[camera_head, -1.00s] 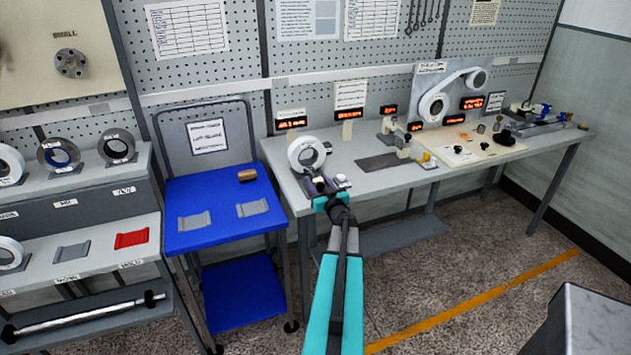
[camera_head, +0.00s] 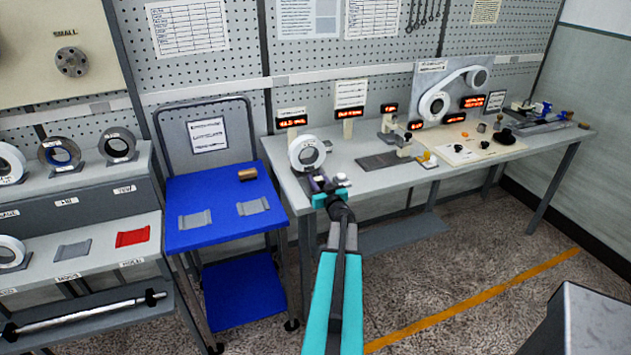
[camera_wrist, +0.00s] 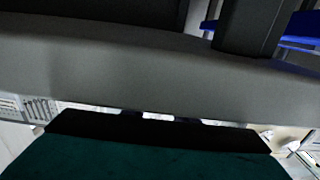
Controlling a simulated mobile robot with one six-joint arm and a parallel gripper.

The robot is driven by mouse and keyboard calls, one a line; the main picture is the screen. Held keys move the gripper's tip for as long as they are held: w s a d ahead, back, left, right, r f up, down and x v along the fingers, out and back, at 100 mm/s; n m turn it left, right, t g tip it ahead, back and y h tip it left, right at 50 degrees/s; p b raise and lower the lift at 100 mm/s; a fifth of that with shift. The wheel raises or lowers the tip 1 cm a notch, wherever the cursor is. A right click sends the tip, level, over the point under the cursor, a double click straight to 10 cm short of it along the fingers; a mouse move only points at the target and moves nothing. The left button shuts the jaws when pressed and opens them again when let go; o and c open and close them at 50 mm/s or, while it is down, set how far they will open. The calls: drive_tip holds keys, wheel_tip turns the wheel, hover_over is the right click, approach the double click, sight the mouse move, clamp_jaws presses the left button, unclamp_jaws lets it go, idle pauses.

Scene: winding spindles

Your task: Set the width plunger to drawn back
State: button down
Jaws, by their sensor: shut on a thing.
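The measuring station with a white ring-shaped roll (camera_head: 307,153) stands at the left end of the grey bench. My gripper (camera_head: 319,186) is at the bench's front left edge, just below and in front of that roll. It is shut on a small part there, which I take to be the width plunger; the fingers mostly hide it, so its position along its travel cannot be read. In the wrist view a dark teal part of my gripper (camera_wrist: 150,155) fills the bottom, and a grey band close to the lens blocks most of the scene.
A small white-topped item (camera_head: 342,180) sits just right of the gripper. A lit red display (camera_head: 292,122) stands behind the roll. A blue cart (camera_head: 215,235) stands left of the bench. A dark mat (camera_head: 377,160) lies to the right, and open floor is in front.

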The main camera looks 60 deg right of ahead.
sight(321, 185)
drive_tip(key=shift+v, duration=1.65)
drive_tip(key=shift+s+a+p, duration=0.1)
drive_tip(key=shift+a+p, duration=0.1)
drive_tip(key=shift+p, duration=0.1)
drive_tip(key=shift+f, duration=0.1)
drive_tip(key=c, duration=1.5)
unclamp_jaws()
drive_tip(key=shift+s+a, duration=0.1)
drive_tip(key=shift+s, duration=0.05)
drive_tip(key=shift+o, duration=0.2)
drive_tip(key=shift+s, duration=0.1)
drive_tip(key=b+v, duration=0.3)
drive_tip(key=v, duration=1)
drive_tip(key=shift+s+a, duration=0.15)
drive_tip(key=shift+a, duration=0.05)
